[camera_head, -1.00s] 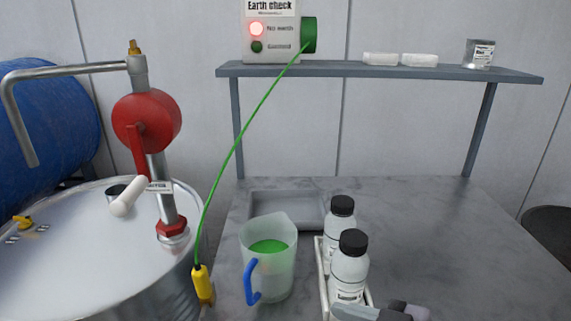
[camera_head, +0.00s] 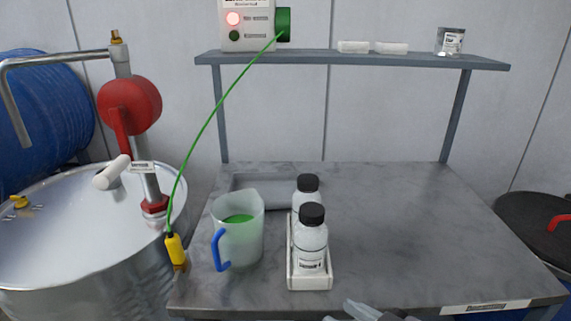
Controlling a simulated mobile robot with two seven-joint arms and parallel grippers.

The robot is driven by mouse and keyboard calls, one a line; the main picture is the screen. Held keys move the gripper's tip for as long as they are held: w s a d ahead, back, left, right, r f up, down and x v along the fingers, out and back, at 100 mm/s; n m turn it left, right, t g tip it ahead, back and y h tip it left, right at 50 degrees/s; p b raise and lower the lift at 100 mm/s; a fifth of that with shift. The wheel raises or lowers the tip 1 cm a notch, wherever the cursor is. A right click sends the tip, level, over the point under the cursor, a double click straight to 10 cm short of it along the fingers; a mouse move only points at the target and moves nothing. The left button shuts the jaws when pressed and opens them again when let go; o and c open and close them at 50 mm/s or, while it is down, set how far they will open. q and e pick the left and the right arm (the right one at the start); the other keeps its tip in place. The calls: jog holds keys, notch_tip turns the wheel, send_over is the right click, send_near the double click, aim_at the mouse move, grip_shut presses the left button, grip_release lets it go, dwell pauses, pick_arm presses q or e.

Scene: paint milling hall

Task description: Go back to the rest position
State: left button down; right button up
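A grey gripper part (camera_head: 365,311), apparently my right gripper, shows at the bottom edge, in front of the bottle tray and apart from it. Most of it is cut off by the frame, so its opening cannot be told. My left gripper is not in view. A clear jug (camera_head: 250,245) with a blue handle and green liquid stands on the grey bench (camera_head: 400,230). Two white bottles with black caps, a front one (camera_head: 311,240) and a rear one (camera_head: 302,205), stand in a white tray (camera_head: 310,283) to its right.
A steel drum (camera_head: 70,240) with a red pump (camera_head: 130,105) stands at left. A green cable (camera_head: 205,125) runs from the earth check box (camera_head: 235,42), lit red, to a yellow clamp (camera_head: 175,248) at the drum. A shelf (camera_head: 350,59) crosses the back. The bench's right side is clear.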

jog(key=s+d+f+m+h, duration=0.1)
jog(key=s+d+f+h, duration=0.1)
jog(key=f, duration=0.5)
jog(key=s+d+f+m+h, duration=0.2)
jog(key=s+d+f, duration=0.2)
jog(key=f, duration=0.3)
jog(key=s+d+f+m+h, duration=0.2)
jog(key=s+d+f+h, duration=0.1)
jog(key=f, duration=0.4)
jog(key=shift+s+d+f+g, duration=0.2)
jog(key=shift+s+d+g, duration=0.1)
jog(key=shift+s+d, duration=0.35)
jog(key=shift+w, duration=0.1)
